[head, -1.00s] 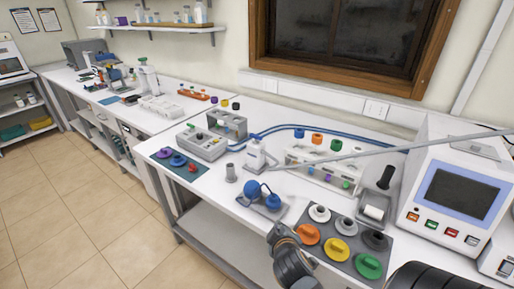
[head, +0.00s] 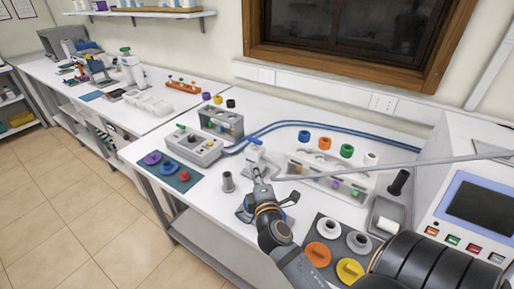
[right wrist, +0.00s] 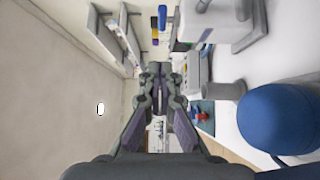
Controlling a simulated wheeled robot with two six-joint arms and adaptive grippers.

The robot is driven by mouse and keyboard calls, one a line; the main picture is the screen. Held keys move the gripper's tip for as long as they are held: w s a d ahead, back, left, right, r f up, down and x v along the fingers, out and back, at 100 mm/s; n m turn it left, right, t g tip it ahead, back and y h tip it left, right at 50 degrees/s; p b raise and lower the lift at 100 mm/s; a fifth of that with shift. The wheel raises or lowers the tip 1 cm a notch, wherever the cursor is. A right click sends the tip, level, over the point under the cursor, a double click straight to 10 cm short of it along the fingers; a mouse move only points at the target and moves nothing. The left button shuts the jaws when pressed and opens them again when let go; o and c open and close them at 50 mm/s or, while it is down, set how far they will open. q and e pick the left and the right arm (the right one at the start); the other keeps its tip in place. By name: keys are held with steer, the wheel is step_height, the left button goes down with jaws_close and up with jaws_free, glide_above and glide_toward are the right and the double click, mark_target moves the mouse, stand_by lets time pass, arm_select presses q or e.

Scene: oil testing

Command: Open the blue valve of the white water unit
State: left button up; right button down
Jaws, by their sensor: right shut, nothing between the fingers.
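The small white water unit (head: 254,157) stands on the bench in the middle of the head view, with a small blue part, apparently its valve (head: 255,141), on top. In the right wrist view the white unit (right wrist: 225,20) is at the upper right, with a blue piece (right wrist: 203,40) at its side. My right gripper (head: 258,173) is shut and empty, just in front of the unit and overlapping its lower part in the head view. In the right wrist view its fingertips (right wrist: 160,72) are together, left of the unit. Contact cannot be told. My left gripper is not in view.
A blue bulb (right wrist: 280,118) is close beside the right gripper; its tray is mostly hidden in the head view. A grey cylinder (head: 228,181) stands left. A thin grey rod (head: 380,164) crosses the bench. Coloured knobs (head: 317,254) lie near the front.

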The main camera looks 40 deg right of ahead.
steer(key=p, duration=0.1)
glide_toward(255, 143)
steer(key=w+a, duration=0.1)
steer(key=a, duration=0.1)
steer(key=w+d+p, duration=0.1)
steer(key=w, duration=0.1)
steer(key=w+d, duration=0.2)
steer(key=shift+d+r+p, duration=0.1)
steer(key=shift+r+p, duration=0.1)
steer(key=shift+p, duration=0.2)
steer(key=shift+w+d+f, duration=0.1)
steer(key=shift+w+d, duration=0.05)
steer(key=shift+d, duration=0.4)
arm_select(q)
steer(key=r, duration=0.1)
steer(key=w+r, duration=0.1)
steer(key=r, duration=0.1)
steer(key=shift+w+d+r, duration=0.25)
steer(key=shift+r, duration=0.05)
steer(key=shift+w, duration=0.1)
arm_select(e)
steer(key=shift+w, duration=0.15)
